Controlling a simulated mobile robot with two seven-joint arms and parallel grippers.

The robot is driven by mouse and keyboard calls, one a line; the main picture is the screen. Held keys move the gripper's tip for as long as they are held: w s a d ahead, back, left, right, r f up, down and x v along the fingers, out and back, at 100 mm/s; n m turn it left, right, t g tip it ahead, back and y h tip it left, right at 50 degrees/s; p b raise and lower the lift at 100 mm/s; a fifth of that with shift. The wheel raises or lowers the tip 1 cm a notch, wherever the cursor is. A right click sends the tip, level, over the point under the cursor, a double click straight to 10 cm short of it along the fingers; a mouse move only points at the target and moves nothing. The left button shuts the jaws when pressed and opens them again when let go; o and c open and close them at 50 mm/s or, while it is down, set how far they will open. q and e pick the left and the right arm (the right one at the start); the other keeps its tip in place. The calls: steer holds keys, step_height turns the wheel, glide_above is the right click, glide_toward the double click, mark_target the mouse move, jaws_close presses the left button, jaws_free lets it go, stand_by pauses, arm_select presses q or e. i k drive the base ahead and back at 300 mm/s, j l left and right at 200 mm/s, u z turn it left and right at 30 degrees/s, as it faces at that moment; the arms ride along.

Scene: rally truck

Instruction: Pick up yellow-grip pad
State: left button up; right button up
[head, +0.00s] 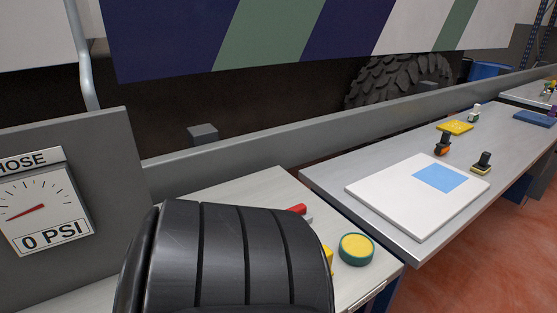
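A round pad with a yellow top and a dark green rim (356,249) lies on the near grey bench, close to its right end. It is the thing that best fits the yellow-grip pad, though I cannot be sure. Just left of it a small yellow piece (329,257) shows, mostly hidden behind a large black ribbed shape (230,258). Neither of my grippers can be made out in the head view.
A red piece (298,209) lies behind the black shape. The right bench (335,193) holds a white board (410,205) with a blue square, an orange-based stamp (442,145), a yellow-based stamp (481,164) and a flat yellow block (455,128). A pressure gauge (45,208) stands left.

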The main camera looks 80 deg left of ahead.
mark_target(329, 253)
steer(key=u, duration=1.75)
